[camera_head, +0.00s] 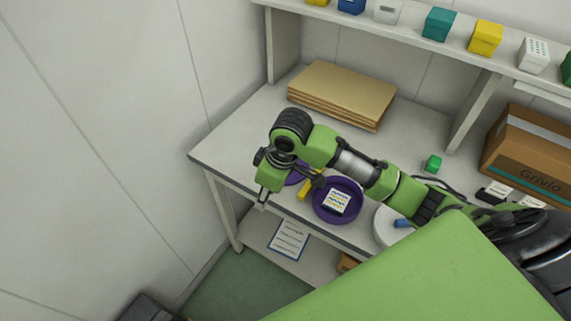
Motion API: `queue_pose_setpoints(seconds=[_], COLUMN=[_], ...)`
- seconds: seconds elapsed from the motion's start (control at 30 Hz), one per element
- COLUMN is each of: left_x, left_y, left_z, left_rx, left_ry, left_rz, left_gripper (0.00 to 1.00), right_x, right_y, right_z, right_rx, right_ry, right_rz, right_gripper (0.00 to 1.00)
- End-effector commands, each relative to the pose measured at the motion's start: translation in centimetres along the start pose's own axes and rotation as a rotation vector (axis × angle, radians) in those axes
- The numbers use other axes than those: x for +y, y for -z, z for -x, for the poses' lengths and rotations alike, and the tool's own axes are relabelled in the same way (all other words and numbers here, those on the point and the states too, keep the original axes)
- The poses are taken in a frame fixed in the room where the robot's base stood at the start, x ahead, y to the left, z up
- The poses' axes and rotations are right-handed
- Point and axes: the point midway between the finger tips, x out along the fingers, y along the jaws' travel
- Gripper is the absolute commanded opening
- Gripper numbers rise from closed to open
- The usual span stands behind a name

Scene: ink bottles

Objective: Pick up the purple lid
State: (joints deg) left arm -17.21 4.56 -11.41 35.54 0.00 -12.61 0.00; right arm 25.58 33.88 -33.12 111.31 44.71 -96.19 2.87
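A purple round piece (294,177), possibly the lid, lies near the table's front edge. My arm covers much of it, so its full shape is hidden. A larger purple round dish (320,212) stands to its right with a white, patterned label or box on it. My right arm reaches in from the right, above the table. Its gripper (272,190) points down at the front edge, over or beside the smaller purple piece. I cannot tell whether it touches the piece or how far its fingers are apart. My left gripper is not in view.
A small yellow object (304,189) lies between the purple pieces. A white round dish (386,229) with a blue item (402,223) is to the right. Brown boards (340,91) lie at the back.

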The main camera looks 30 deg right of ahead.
Motion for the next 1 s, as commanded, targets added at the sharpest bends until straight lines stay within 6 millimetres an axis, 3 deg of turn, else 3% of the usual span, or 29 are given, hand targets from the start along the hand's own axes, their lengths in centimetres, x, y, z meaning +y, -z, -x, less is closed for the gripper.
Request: queue_pose_setpoints(seconds=[0.03,0.1,0.3,0.53,0.67,1.0], left_x=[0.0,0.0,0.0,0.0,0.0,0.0], left_y=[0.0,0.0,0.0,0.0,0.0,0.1], left_z=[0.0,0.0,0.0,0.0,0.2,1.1], left_rx=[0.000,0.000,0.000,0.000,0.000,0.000], left_ry=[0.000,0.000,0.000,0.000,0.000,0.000], left_rz=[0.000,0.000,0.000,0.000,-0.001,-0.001], left_gripper=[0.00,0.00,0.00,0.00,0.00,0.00], right_x=[2.1,4.3,10.2,13.4,13.7,13.9], right_y=[0.6,1.0,1.6,1.6,1.5,0.9], right_z=[1.2,2.8,7.9,11.7,11.4,5.3], right_rx=[-0.015,-0.039,-0.087,-0.102,-0.105,-0.104], right_ry=[-0.019,-0.029,-0.047,-0.046,-0.043,-0.042], right_rz=[-0.002,-0.011,-0.077,-0.140,-0.149,-0.148], right_gripper=[0.31,0.31,0.31,0.31,0.31,0.31])
